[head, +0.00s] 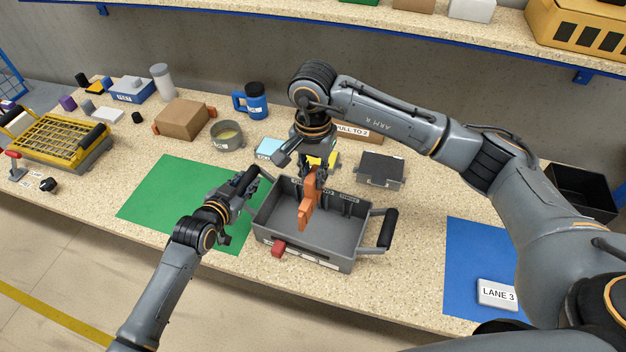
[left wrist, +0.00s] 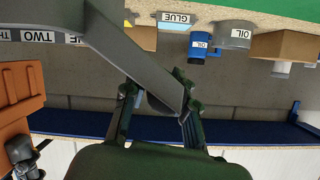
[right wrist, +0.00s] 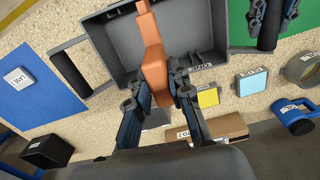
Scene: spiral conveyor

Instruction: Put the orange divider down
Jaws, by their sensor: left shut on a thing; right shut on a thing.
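The orange divider (head: 307,204) is upright over the grey tray (head: 345,262). My right gripper (head: 313,170) is shut on its end near the back wall. In the right wrist view the divider (right wrist: 150,45) runs from between the fingers (right wrist: 163,98) across the tray's inside. I cannot tell whether its lower edge touches the floor of the tray. My left gripper (head: 243,190) is at the tray's left handle.
A green mat (head: 170,195) lies left, a blue mat (head: 465,270) right with a LANE 3 block (head: 497,294). Behind stand a light-blue GLUE box (head: 268,149), a pot (head: 227,136) and a dark box (head: 380,168).

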